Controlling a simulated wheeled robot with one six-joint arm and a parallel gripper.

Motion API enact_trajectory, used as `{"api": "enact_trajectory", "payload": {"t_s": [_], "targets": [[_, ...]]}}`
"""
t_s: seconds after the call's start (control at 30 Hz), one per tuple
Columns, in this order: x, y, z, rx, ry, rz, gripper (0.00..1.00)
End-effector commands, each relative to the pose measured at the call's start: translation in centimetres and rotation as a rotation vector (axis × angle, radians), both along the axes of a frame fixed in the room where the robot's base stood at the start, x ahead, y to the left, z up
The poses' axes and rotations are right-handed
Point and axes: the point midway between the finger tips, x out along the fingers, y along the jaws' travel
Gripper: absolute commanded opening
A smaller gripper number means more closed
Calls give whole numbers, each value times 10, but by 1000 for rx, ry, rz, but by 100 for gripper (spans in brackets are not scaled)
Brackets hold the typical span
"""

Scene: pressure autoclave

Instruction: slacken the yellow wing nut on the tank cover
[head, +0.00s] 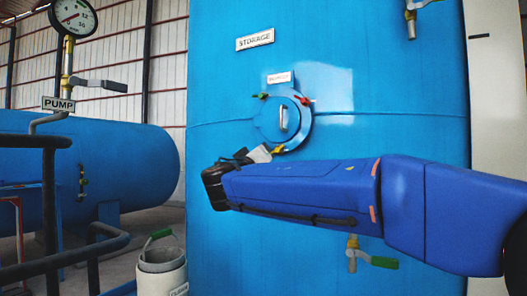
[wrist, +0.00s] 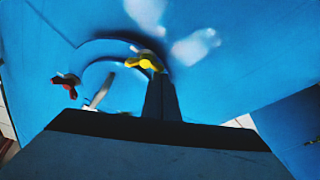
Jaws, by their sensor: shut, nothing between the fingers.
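The tank cover (head: 268,121) is a round blue hatch with a grey handle (head: 283,119) on the large blue tank. The yellow wing nut (head: 278,149) sits at the cover's lower edge; it also shows in the wrist view (wrist: 146,63), above the dark front of my gripper. My gripper (head: 262,153) is shut and empty, its tip close to the left of the yellow wing nut in the head view. I cannot tell whether they touch. A red wing nut (head: 304,99) and a green one (head: 260,96) sit at the cover's upper edge.
A valve with a green handle (head: 383,262) sits low on the tank, below my arm. Dark railings (head: 50,220), a blue pump tank (head: 120,160) with a gauge (head: 74,16), and a pale bin (head: 162,275) stand left. The tank wall around the cover is mostly clear.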

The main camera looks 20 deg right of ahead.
Motion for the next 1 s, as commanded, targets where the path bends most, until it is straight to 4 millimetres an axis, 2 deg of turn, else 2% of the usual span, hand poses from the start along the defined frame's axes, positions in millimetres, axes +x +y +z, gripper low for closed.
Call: {"api": "enact_trajectory", "payload": {"t_s": [1.0], "targets": [[-12,-12,-18,-679,681,0,0]]}}
